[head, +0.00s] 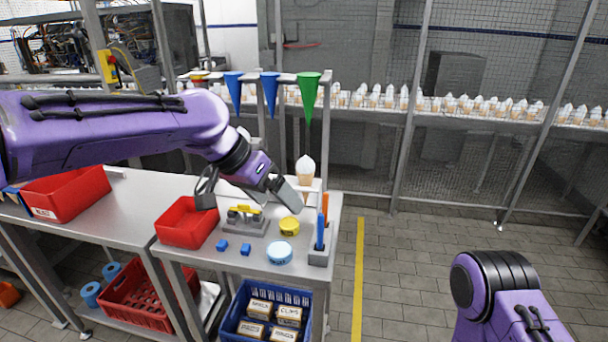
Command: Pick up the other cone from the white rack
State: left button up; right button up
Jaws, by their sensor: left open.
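One cone (305,169) with a tan wafer and a white top stands upright near the back right corner of the workbench. The white rack (314,184) shows only in part under the cone, behind my left gripper. My left gripper (290,198) is open, just in front of and to the left of the cone. Its fingers overlap the rack in the picture, and I cannot tell whether they touch it. I see nothing held in it. My right arm enters at the lower right, with its gripper out of the picture.
A red bin (186,222), a grey fixture (240,222), a yellow disc (289,226), a light blue disc (279,252) and a holder with upright tools (319,256) crowd the bench. Blue funnels (270,90) and a green funnel (308,95) hang above. Open floor lies right.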

aim_at(305, 167)
jog(key=i, duration=1)
